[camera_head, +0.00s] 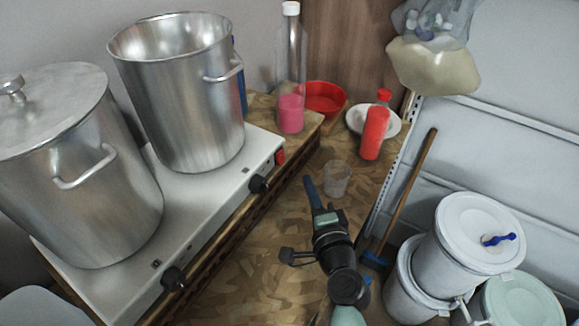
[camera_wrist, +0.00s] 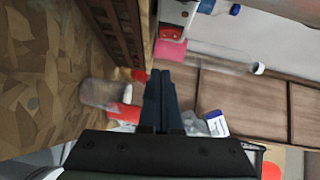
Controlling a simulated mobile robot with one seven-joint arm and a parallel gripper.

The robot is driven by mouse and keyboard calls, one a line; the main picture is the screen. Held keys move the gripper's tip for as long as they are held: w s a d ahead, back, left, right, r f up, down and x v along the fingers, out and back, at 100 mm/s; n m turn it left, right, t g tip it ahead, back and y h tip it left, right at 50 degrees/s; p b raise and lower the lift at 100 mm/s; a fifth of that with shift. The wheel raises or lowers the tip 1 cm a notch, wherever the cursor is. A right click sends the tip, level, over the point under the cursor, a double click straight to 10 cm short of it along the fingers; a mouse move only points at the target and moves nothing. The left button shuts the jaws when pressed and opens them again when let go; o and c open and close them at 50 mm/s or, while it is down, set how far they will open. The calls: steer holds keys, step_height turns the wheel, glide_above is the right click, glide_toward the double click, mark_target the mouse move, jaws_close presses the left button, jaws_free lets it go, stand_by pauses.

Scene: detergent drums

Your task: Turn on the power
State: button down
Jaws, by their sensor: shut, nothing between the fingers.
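A white two-burner hotplate (camera_head: 208,205) stands on a wooden bench at the left. A red switch (camera_head: 280,157) sits at the far right end of its front face, beyond the black knobs (camera_head: 258,184). In the wrist view, a red patch (camera_wrist: 171,33) on a white end appears to be this switch. My gripper (camera_head: 309,181) is shut and empty, a little right of and nearer than the switch, apart from it. Its dark fingers also show in the wrist view (camera_wrist: 163,75). I cannot tell whether the switch is on.
Two metal pots (camera_head: 182,95) stand on the hotplate. A bottle with pink liquid (camera_head: 291,112) and a red bowl (camera_head: 325,97) are behind the switch. A clear cup (camera_head: 337,180) is just right of my gripper. White drums (camera_head: 468,235) stand at the right.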

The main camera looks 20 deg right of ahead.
mark_target(284, 159)
steer(key=w+a, duration=0.2)
steer(key=w, duration=0.4)
steer(key=shift+w+f+p, duration=0.35)
steer(key=shift+f, duration=0.1)
steer(key=shift+f, duration=0.1)
steer(key=shift+w+a+m+t+b, duration=0.2)
steer(key=shift+m+t+b, duration=0.1)
steer(key=shift+b, duration=0.95)
